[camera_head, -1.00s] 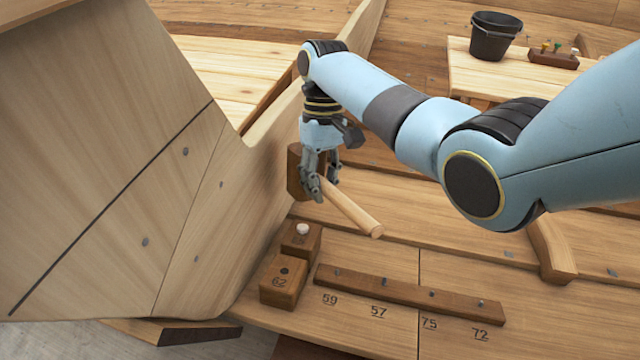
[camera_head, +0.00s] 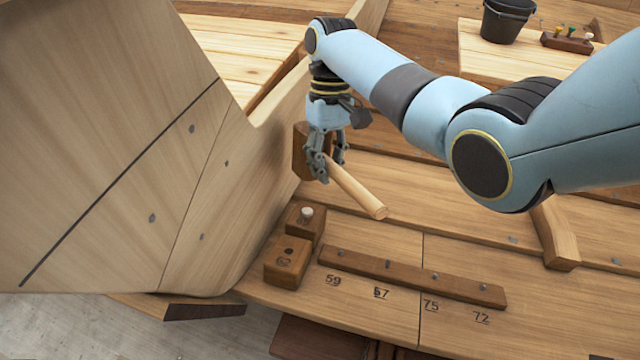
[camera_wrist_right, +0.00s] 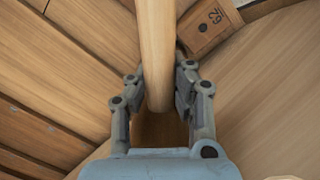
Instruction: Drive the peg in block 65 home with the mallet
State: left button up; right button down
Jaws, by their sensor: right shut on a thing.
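The mallet has a dark brown head (camera_head: 301,150) and a pale round handle (camera_head: 358,191). My right gripper (camera_head: 326,172) is shut on the handle close to the head, holding the mallet up beside the slanted planking. In the right wrist view the handle (camera_wrist_right: 157,45) runs between the fingers (camera_wrist_right: 158,92). A brown block (camera_head: 318,228) with a white-topped peg (camera_head: 306,212) standing in it sits below the mallet; its number cannot be read. In front of it is block 62 (camera_head: 287,263), with a dark spot on top. My left gripper is out of view.
A long wooden strip (camera_head: 400,275) with several small pins lies right of the blocks, by numbers 59, 57, 75 and 72. The planked hull side (camera_head: 110,150) rises on the left. A bucket (camera_head: 506,20) and a peg rack (camera_head: 566,42) stand at the back right.

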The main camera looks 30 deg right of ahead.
jog(key=p+v, duration=0.4)
jog(key=v, duration=0.1)
jog(key=shift+s+d+r+p, duration=0.1)
jog(key=shift+s+r+p, duration=0.15)
jog(key=shift+p, duration=0.15)
jog(key=shift+f, duration=0.2)
